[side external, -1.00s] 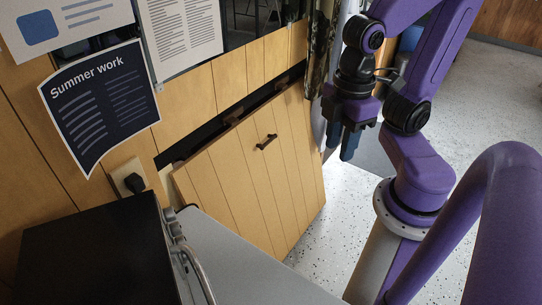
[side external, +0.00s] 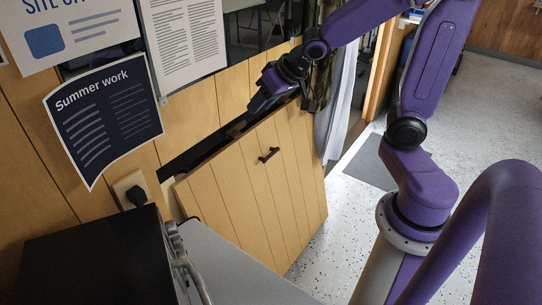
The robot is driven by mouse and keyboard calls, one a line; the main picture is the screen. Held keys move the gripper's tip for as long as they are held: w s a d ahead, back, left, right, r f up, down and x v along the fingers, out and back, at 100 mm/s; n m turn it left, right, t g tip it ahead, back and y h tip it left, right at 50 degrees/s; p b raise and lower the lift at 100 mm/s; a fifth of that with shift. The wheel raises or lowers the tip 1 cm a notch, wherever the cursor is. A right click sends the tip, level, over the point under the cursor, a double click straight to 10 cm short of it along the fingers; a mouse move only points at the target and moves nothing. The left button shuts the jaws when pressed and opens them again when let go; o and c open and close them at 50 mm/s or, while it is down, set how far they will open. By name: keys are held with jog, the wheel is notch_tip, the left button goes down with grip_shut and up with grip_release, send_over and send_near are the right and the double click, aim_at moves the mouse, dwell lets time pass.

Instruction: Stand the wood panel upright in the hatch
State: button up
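The wood panel (side external: 245,195) is made of light vertical boards and has a small dark handle (side external: 268,154) on its face. It is tilted, its top edge standing out from the wall. The hatch (side external: 190,158) shows as a dark gap between the panel's top edge and the wood wall above; the panel hides the rest. My gripper (side external: 258,104) is at the panel's top edge, right of the gap's middle, with its fingers pointing down and left. I cannot tell whether the fingers touch the panel or how far apart they are.
A dark catch (side external: 236,129) sits in the gap left of my gripper. A black box (side external: 90,258) and a grey surface (side external: 235,262) stand in front at lower left. A pale curtain (side external: 338,105) hangs right of the panel.

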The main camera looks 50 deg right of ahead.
jog(key=w+d+m+t, duration=0.4)
jog(key=w+d+m, duration=0.35)
jog(key=d, duration=0.55)
jog(key=s+d+r+m+t+h, duration=0.1)
jog(key=s+d+m+t, duration=0.3)
jog(key=d+m, duration=0.7)
jog(key=n, duration=0.2)
send_near(272, 155)
jog(key=shift+x, duration=5.45)
jog(key=shift+d+f, duration=0.1)
jog(key=shift+d, duration=0.05)
jog(key=shift+c, duration=0.3)
grip_shut()
